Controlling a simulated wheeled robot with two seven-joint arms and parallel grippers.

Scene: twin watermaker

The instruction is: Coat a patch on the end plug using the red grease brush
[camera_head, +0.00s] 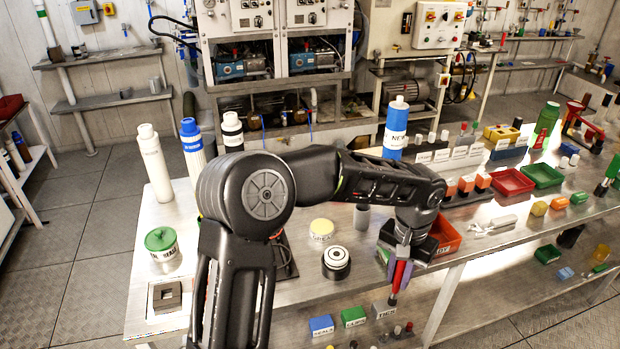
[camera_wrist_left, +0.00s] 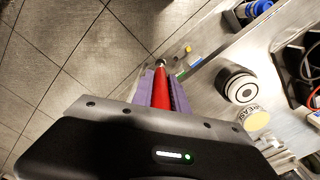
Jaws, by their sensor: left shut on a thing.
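My left gripper (camera_head: 400,272) is shut on the red grease brush (camera_head: 396,283), which points down near the table's front edge, to the right of the end plug. The brush (camera_wrist_left: 161,88) also shows between the purple fingers (camera_wrist_left: 162,98) in the left wrist view. The end plug (camera_head: 336,258), a black and white round piece with a dark centre, sits on the table, apart from the brush; it also shows in the wrist view (camera_wrist_left: 239,85). The yellow-topped grease tin (camera_head: 321,229) stands just behind it. My right gripper is not in view.
A red bin (camera_head: 444,236) and a black tray lie beside my gripper. Blue, green and grey labelled blocks (camera_head: 353,316) are below the front edge. Some bare tabletop surrounds the plug.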

